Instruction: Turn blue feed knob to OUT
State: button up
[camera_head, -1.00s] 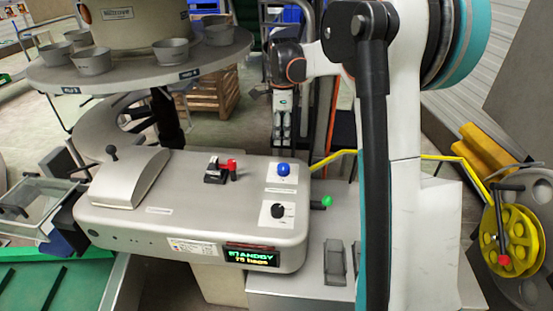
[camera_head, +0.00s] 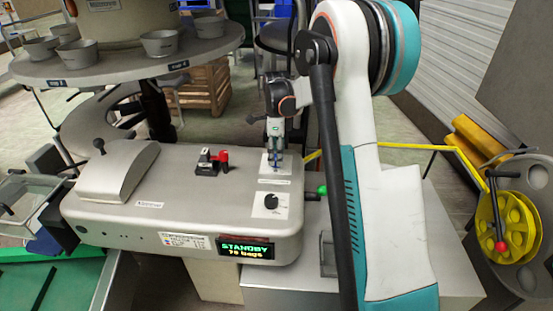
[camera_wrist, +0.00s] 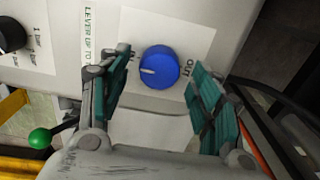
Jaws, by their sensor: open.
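The blue feed knob (camera_wrist: 159,67) sits on a white label plate (camera_wrist: 182,27) on the grey machine. In the wrist view its white pointer mark points left, toward the partly covered "IN" side, and "OUT" is printed on the right. My gripper (camera_wrist: 160,78) is open, with one teal-padded finger on each side of the knob and visible gaps between. In the head view my gripper (camera_head: 275,160) points down over the knob's plate and mostly hides the knob. I cannot tell how far the fingertips are above the plate.
A black knob (camera_head: 271,201) is on a plate nearer the front. A red-handled lever (camera_head: 221,157) stands to the left. A green-tipped lever (camera_head: 322,190) sticks out at the right. The display (camera_head: 245,249) reads "STANDBY". A yellow reel (camera_head: 510,220) stands far right.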

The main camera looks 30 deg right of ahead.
jog(key=shift+f, duration=0.75)
jog(key=shift+c, duration=0.5)
jog(key=c, duration=1)
jog(key=shift+o, duration=0.2)
